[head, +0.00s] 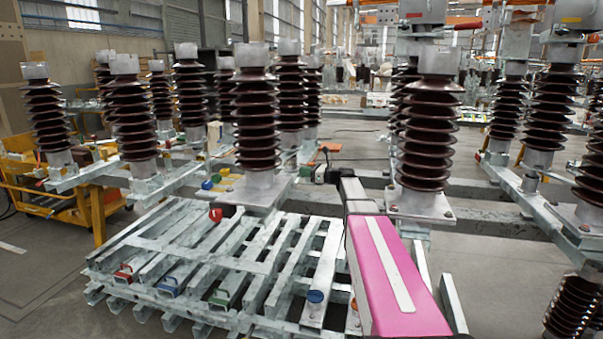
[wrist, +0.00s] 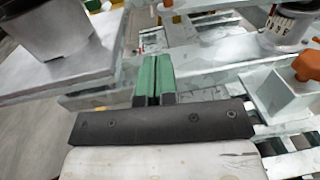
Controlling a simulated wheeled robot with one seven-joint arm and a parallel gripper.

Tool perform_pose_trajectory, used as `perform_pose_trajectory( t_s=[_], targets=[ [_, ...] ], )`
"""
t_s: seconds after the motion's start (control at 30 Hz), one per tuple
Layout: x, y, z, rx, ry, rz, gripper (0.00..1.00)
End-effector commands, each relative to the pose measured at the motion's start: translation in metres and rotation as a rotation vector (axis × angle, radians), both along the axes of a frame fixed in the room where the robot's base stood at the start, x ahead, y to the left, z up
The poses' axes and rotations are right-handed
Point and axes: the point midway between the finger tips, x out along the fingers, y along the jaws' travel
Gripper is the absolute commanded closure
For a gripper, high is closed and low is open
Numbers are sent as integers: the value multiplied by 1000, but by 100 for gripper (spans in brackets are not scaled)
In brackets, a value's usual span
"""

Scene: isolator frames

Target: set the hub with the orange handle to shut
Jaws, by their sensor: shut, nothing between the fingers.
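The orange handle (wrist: 308,66) shows at the right edge of the wrist view, cut off by the frame. It is a lobed knob on top of a pale metal block (wrist: 282,98). My gripper (wrist: 152,68) has green fingers pressed together with nothing between them. It is to the left of the orange handle and apart from it. In the head view my arm reaches forward at the right of centre, and I cannot make out the orange handle there with certainty. Its shut or open setting and any marks are not readable.
A grey rail (wrist: 205,82) runs across just beyond my fingers. A large insulator base (wrist: 50,25) stands at the left of the wrist view. Tall brown insulators (head: 256,120) crowd the middle.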

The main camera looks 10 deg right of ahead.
Motion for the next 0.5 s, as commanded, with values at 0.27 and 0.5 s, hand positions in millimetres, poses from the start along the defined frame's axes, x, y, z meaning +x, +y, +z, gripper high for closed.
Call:
perform_pose_trajectory(
  t_s=[0.27, 0.5],
  targets=[
    [26, 48, 0, -2, -1, 2, 100],
    [45, 82, 0, -3, -2, -1, 100]
  ],
)
